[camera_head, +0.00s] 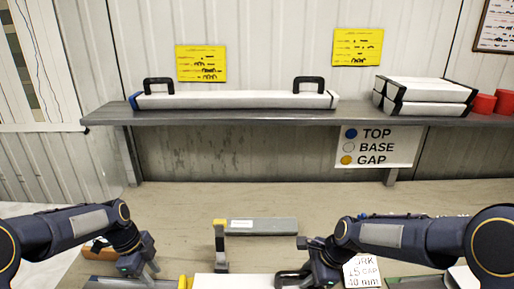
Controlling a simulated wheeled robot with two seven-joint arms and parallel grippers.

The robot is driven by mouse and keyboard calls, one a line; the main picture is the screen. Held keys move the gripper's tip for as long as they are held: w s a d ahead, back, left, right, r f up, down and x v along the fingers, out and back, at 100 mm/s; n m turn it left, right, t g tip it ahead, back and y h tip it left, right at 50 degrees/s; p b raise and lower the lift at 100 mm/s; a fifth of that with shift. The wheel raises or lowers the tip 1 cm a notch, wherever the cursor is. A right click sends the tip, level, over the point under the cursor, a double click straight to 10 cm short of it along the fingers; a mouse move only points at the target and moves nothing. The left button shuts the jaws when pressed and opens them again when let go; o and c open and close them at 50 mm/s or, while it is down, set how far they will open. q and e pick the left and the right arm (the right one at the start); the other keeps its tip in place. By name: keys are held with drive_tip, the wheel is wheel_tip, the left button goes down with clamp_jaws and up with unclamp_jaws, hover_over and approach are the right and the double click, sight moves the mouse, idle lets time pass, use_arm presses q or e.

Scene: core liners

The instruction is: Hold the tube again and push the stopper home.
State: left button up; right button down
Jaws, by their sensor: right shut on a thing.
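A white tube (235,282) lies along the front of the bench at the bottom edge of the head view, partly cut off. A yellow piece (185,282) sits at its left end; I cannot tell how deep it is seated. A black handle (286,276) stands near the tube's right part. My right gripper (306,277) is shut on this handle. My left gripper (145,268) is left of the yellow piece and apart from it, low over the bench; its jaw opening is unclear.
A grey bar with a yellow-topped upright (262,227) lies behind the tube. An orange-brown item (97,245) is behind my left gripper. A printed card (362,271) lies under my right arm. A shelf (230,117) holds another handled white tube (235,101). The rear bench is mostly clear.

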use_arm(q)
drive_tip(key=shift+f, duration=2.5)
use_arm(e)
drive_tip(key=shift+a, duration=0.1)
use_arm(q)
drive_tip(key=shift+x, duration=0.95)
drive_tip(key=shift+a, duration=0.15)
drive_tip(key=shift+s, duration=0.15)
drive_tip(key=shift+d, duration=4.05)
drive_tip(key=shift+a, duration=0.1)
